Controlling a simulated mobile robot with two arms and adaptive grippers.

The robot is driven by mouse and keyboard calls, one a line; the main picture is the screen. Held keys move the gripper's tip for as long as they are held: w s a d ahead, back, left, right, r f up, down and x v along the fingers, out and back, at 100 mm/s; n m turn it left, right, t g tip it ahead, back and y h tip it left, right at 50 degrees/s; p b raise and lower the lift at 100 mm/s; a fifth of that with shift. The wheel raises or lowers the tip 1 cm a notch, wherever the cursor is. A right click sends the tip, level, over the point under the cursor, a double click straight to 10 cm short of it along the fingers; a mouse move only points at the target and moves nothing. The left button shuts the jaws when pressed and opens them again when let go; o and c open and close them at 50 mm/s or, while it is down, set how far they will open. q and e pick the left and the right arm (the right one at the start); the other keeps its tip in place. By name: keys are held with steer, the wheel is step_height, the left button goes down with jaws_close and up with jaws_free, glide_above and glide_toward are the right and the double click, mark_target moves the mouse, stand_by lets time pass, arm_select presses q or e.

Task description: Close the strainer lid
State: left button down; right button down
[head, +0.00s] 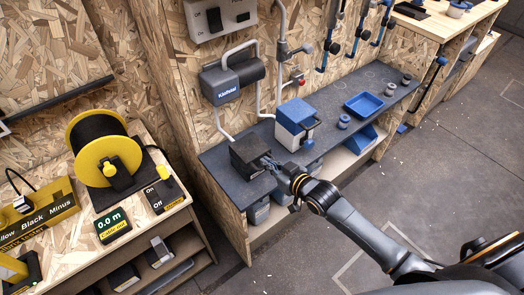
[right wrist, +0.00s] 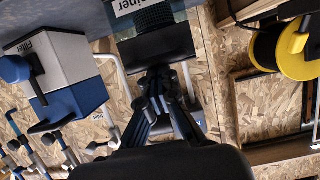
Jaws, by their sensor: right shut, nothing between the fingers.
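The strainer (head: 249,152) is a dark box on the grey bench top in the head view, left of a blue and white box. In the right wrist view part of its label, ending in "ainer", shows at the top, with a dark flat panel (right wrist: 155,44) below it that looks like its lid. I cannot tell how far the lid stands open. My right gripper (head: 268,162) is shut and empty at the strainer's right side. In the right wrist view its fingertips (right wrist: 158,72) are close against the dark panel; contact is unclear. My left gripper is not in view.
The box marked "Filter" (head: 296,122) stands close right of the strainer. A blue tray (head: 364,104) and small round parts (head: 343,121) lie farther right. A Kinfield unit (head: 221,88) with pipes hangs behind. A yellow spool (head: 100,150) stands on the left table.

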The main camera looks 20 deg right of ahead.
steer(key=shift+s+f, duration=0.1)
steer(key=shift+f, duration=0.15)
steer(key=r+p, duration=0.1)
steer(key=w+r+p, duration=0.2)
steer(key=r, duration=0.1)
steer(key=shift+a+r+p, duration=0.1)
steer(key=shift+a+p, duration=0.15)
steer(key=shift+p, duration=0.15)
steer(key=f+b+v, duration=0.1)
steer(key=v, duration=0.8)
steer(key=shift+s, duration=0.4)
steer(key=shift+d, duration=0.1)
